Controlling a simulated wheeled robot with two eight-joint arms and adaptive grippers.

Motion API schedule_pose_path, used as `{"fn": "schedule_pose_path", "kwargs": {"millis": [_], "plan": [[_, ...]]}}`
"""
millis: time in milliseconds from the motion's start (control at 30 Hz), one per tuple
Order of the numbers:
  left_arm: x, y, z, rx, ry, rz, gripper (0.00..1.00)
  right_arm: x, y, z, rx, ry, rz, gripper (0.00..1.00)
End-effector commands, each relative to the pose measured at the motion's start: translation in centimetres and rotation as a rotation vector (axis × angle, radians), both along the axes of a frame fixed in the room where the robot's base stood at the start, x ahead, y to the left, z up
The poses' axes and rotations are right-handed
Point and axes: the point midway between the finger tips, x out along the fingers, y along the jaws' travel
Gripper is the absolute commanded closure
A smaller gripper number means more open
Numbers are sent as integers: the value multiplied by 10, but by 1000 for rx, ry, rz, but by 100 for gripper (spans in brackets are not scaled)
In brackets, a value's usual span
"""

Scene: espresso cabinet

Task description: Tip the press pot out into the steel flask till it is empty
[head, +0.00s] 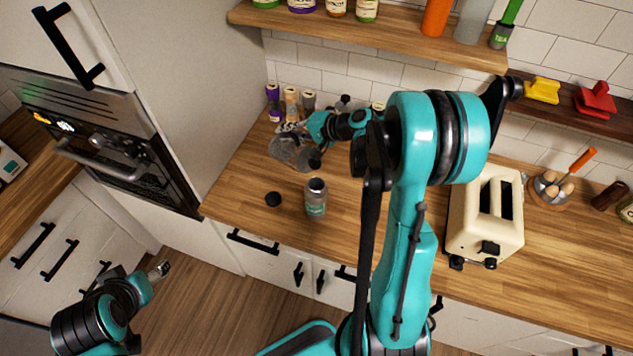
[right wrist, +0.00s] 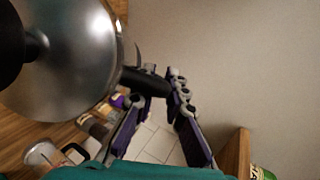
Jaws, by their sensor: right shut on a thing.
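The press pot (head: 283,151) is a glass and steel vessel with dark parts, tilted over the counter behind and left of the flask. My right gripper (head: 296,129) is shut on its black handle (right wrist: 146,81); the pot's rounded body (right wrist: 75,65) fills the upper left of the right wrist view. The steel flask (head: 316,200) stands upright and open on the counter, its mouth facing up. The pot is apart from it in the head view. Whether liquid is in the pot cannot be told. My left gripper (head: 160,270) is low at the left, away from the counter, its jaws unclear.
A black cap (head: 273,199) lies on the wooden counter (head: 240,195) left of the flask. Several jars (head: 291,101) stand at the back against the tiles. A cream toaster (head: 486,215) is at the right. A tall cabinet side (head: 200,80) bounds the left, a shelf (head: 400,40) hangs above.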

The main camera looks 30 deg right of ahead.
Motion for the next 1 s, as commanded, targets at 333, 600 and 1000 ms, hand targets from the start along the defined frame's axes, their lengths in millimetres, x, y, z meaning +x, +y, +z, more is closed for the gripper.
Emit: {"fn": "schedule_pose_path", "kwargs": {"millis": [333,600,1000], "plan": [[0,0,-4,0,0,0,35,24,5,-43,-65,341,3,100],[0,0,-18,0,0,0,35,45,9,-78,-110,582,3,100],[0,0,-40,0,0,0,35,73,14,-123,-171,910,2,100]]}}
